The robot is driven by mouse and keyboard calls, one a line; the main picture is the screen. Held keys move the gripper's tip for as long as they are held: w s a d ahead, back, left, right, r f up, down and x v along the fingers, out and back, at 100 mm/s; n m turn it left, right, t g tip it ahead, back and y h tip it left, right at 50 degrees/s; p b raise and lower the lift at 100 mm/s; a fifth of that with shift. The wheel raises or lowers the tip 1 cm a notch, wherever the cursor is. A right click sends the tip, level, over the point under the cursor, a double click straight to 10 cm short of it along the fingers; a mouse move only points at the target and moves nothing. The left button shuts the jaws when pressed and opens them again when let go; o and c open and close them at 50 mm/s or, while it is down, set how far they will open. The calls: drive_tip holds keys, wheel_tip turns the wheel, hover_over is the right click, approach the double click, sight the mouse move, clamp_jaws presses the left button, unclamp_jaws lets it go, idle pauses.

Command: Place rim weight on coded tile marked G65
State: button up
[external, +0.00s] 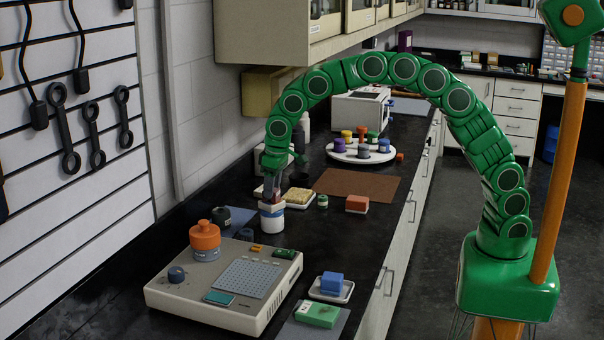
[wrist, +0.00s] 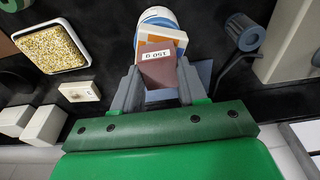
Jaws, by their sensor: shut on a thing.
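My gripper (wrist: 158,88) is shut on a brown block (wrist: 170,73) with a white label that seems to read "150 g", upside down in the wrist view. This may be the rim weight. Just beyond it are an orange and white piece (wrist: 170,35) and a round white and blue container (wrist: 158,17). In the external view my gripper (external: 272,196) points down at the white and blue container (external: 271,220) on the dark counter. I cannot tell whether the block touches what is below. No marking G65 is readable on any tile.
A beige instrument (external: 222,285) with an orange jar (external: 205,240) stands in front. A tray of grain (external: 298,197) and an orange block (external: 357,203) lie to the right. A blue block (external: 332,282) sits on a white dish. A round white stand (external: 361,152) holds several coloured pieces behind.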

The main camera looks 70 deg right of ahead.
sight(277, 190)
drive_tip(key=shift+f, duration=0.15)
drive_tip(key=o, duration=1.1)
wheel_tip(277, 190, up, 11)
drive_tip(key=s, duration=0.2)
drive_tip(key=s+d+r+g, duration=0.1)
drive_tip(key=s+d+r, duration=0.1)
drive_tip(key=s, duration=0.5)
drive_tip(key=s+d+r, duration=0.2)
drive_tip(key=s, duration=0.5)
drive_tip(key=s+d+f+g, duration=0.1)
drive_tip(key=s+d+f, duration=0.1)
drive_tip(key=s, duration=1)
drive_tip(key=s+d+f, duration=0.3)
drive_tip(key=s, duration=0.9)
drive_tip(key=s+d+f+g, duration=0.1)
drive_tip(key=s+d+f, duration=0.1)
drive_tip(key=s, duration=1)
drive_tip(key=shift+s+d+f+g, duration=0.15)
drive_tip(key=shift+d+f+g, duration=0.2)
drive_tip(key=shift+d, duration=0.4)
